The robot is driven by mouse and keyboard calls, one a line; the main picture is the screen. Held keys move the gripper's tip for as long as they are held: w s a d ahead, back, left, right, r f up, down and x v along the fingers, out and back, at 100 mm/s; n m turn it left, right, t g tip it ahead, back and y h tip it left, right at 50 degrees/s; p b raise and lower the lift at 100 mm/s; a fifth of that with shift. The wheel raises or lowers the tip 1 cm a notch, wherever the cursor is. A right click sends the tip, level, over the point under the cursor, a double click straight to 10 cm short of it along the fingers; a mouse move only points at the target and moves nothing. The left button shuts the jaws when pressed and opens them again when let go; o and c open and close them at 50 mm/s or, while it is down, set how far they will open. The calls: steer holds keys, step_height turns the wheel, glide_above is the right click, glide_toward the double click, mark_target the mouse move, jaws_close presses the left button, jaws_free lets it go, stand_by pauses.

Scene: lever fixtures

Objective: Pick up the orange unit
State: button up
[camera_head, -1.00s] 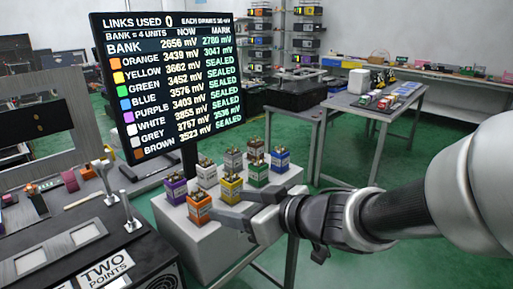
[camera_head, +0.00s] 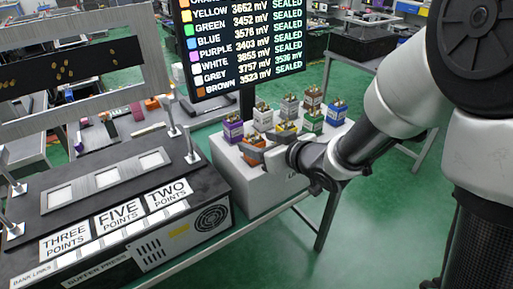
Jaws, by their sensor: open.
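The orange unit (camera_head: 252,143) stands upright at the front left of the white block (camera_head: 225,165), its lower part mostly covered by my gripper. My gripper (camera_head: 257,155) is open and reaches in low from the right, with its fingers at the orange unit. I cannot tell whether both fingers straddle it or touch it.
Beside it stand the purple unit (camera_head: 233,127), yellow unit (camera_head: 285,131), white unit (camera_head: 263,114) and several others. The display (camera_head: 245,45) rises behind. A black press (camera_head: 120,215) labelled with points fills the left foreground.

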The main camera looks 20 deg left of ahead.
mark_target(258, 141)
steer(key=x, duration=0.3)
steer(key=shift+w, duration=0.1)
steer(key=shift+c, duration=0.4)
steer(key=c, duration=1.1)
steer(key=shift+c, duration=0.3)
